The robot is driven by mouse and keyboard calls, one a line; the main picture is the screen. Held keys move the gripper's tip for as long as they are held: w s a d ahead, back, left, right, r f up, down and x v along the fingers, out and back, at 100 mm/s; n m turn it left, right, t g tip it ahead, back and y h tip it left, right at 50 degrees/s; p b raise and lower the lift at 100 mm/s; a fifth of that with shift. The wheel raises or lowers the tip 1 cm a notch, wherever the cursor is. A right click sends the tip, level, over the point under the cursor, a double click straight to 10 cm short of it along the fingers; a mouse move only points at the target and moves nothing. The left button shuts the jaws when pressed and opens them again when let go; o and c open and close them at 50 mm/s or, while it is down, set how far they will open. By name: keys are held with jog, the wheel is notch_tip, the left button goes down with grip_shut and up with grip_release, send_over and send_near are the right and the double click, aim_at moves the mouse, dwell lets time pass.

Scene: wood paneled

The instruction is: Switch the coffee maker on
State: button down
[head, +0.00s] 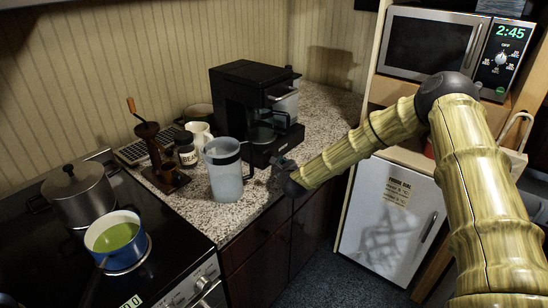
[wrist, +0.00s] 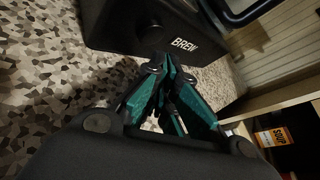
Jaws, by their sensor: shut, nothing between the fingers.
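The black coffee maker (head: 232,103) stands on the granite counter, with a clear jug under its spout. In the wrist view the coffee maker's black base (wrist: 125,22) fills the top, with the white word BREW on its face.
A frosted pitcher (head: 226,172) stands left of my gripper. A brown grinder (head: 160,158), a BEANS jar (head: 186,150) and a white jug (head: 200,136) are further left. The stove holds a blue pot (head: 118,241). A microwave (head: 428,46) is at right.

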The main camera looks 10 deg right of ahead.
jog(key=shift+w+a+b, duration=0.55)
jog(key=shift+w+b, duration=0.15)
jog(key=shift+b, duration=0.35)
dwell(1.4)
jog(key=shift+s+d, duration=0.1)
jog(key=shift+s+d+b, duration=0.35)
jog(key=shift+s+d, duration=0.1)
jog(key=shift+s, duration=0.15)
jog(key=shift+s+d+b, duration=0.45)
jog(key=shift+s+d, duration=0.5)
jog(key=shift+s, duration=0.25)
jog(key=shift+s+d+b, duration=0.45)
jog(key=shift+s+d, duration=0.45)
jog(key=shift+s, duration=0.3)
